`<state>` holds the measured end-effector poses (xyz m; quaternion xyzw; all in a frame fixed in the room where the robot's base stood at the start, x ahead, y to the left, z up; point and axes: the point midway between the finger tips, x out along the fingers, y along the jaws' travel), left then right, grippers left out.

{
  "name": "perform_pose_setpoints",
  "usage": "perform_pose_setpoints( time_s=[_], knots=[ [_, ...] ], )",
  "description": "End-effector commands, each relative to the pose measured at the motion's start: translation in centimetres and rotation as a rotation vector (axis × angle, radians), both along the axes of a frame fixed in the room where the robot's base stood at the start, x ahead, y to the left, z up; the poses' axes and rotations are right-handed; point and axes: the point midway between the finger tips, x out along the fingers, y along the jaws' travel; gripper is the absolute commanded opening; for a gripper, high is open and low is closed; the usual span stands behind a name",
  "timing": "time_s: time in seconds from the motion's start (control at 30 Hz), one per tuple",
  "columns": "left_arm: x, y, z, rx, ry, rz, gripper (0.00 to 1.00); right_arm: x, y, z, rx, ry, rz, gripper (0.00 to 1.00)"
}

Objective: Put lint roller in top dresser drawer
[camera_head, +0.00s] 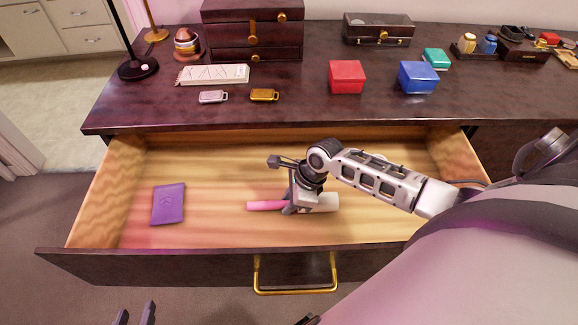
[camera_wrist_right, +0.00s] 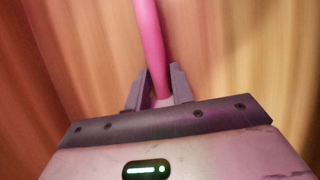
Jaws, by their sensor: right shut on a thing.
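The lint roller (camera_head: 264,205) has a pink handle and a pale roller head. It is inside the open top dresser drawer (camera_head: 215,228), low over the wooden floor; I cannot tell whether it touches the floor. My right gripper (camera_head: 289,207) reaches down into the drawer and is shut on the lint roller. In the right wrist view the pink handle (camera_wrist_right: 150,40) extends away from between the fingers of my right gripper (camera_wrist_right: 158,85). My left gripper (camera_head: 135,313) is at the lower left, outside the drawer front, with its fingers apart and empty.
A purple booklet (camera_head: 168,204) lies at the left in the drawer. The gold handle (camera_head: 295,290) is on the drawer front. On the dresser top (camera_head: 290,98) are a red box (camera_head: 347,77), a blue box (camera_head: 418,77) and two small tags. The drawer floor between booklet and roller is clear.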

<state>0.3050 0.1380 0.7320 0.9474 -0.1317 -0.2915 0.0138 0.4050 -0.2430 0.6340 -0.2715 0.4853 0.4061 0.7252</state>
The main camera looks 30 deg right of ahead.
Motion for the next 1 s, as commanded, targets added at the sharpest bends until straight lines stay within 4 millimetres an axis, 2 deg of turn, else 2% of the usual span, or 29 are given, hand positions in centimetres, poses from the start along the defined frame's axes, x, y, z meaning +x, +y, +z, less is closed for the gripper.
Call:
perform_pose_setpoints(
  time_s=[0.27, 0.3, 0.37, 0.4, 0.73, 0.87, 1.0],
  knots=[
    [-0.1, 0.0, 0.1, -0.002, 0.004, 0.003, 0.36, 0.1, 0.0, 0.0, 0.001, -0.002, 0.001, 0.0],
    [-0.1, 0.0, 0.0, -0.002, 0.004, 0.003, 0.36, 0.1, 0.0, -0.1, 0.0, -0.002, 0.001, 0.26],
    [-0.1, 0.0, 0.0, -0.001, 0.004, 0.004, 0.36, 0.1, 0.0, -0.1, 0.0, -0.002, 0.001, 0.43],
    [-0.1, 0.0, 0.0, -0.001, 0.004, 0.004, 0.36, 0.1, 0.0, -0.1, 0.0, -0.002, 0.001, 0.45],
    [-0.1, 0.1, -0.1, -0.001, 0.005, 0.004, 0.36, 0.0, -0.1, 0.3, 0.0, -0.002, 0.001, 0.45],
    [-0.2, 0.1, 0.5, 0.007, 0.006, 0.003, 0.36, -0.3, -0.7, 2.1, -0.001, -0.002, 0.0, 0.45],
    [-0.3, 0.2, 1.0, 0.018, 0.012, 0.002, 0.36, -0.9, -1.7, 5.0, -0.001, -0.003, 0.001, 0.45]
  ],
)
